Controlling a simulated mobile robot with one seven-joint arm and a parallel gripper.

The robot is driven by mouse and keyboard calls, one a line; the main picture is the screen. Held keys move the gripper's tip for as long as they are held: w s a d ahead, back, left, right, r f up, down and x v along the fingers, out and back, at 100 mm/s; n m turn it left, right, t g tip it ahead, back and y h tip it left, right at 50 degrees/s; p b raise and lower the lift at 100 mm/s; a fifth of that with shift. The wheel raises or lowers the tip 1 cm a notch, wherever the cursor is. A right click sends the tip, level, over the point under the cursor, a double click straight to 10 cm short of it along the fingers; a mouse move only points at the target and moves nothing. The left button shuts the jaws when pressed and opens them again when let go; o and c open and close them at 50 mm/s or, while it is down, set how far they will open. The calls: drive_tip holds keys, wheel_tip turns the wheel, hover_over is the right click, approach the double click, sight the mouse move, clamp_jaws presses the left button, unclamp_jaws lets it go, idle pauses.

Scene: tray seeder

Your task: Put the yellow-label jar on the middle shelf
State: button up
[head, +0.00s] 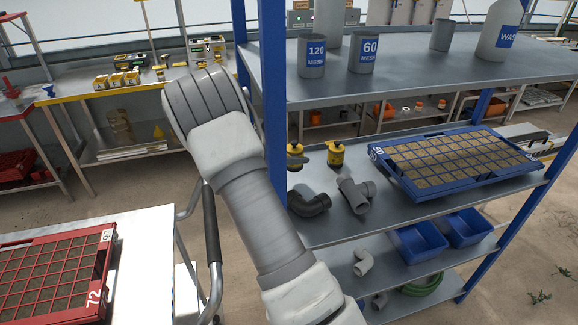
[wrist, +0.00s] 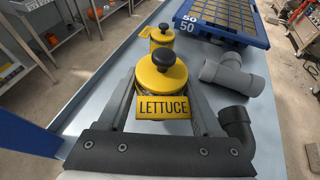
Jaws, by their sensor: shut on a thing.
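The yellow-label jar (wrist: 164,107), with a yellow lid, black knob and LETTUCE label, sits between the two fingers of my gripper (wrist: 163,88) in the wrist view. My gripper is shut on it, with one finger along each side. In the head view this seems to be the left jar (head: 295,151) at the left end of the middle shelf (head: 400,217); the gripper itself is hidden there. The jar is upright at shelf level; I cannot tell whether its base touches the shelf.
A second yellow-lidded jar (head: 336,153) stands just beyond. Grey pipe fittings (head: 356,194) lie nearby, and a blue seed tray (head: 425,188) fills the shelf's right. A blue post (head: 273,90) and the upper shelf (head: 420,75), with grey containers, bound the space.

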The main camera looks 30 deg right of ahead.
drive_tip(key=w+f, duration=0.1)
drive_tip(key=w, duration=0.1)
drive_tip(key=shift+w+a+f, duration=0.2)
drive_tip(key=shift+w+f, duration=0.15)
drive_tip(key=shift+w, duration=0.05)
drive_tip(key=shift+w+f, duration=0.1)
drive_tip(key=shift+f, duration=1.95)
drive_tip(key=shift+f+b, duration=0.2)
drive_tip(key=shift+b, duration=0.1)
drive_tip(key=o, duration=1.5)
drive_tip(key=shift+c, duration=0.2)
drive_tip(key=shift+r, duration=0.15)
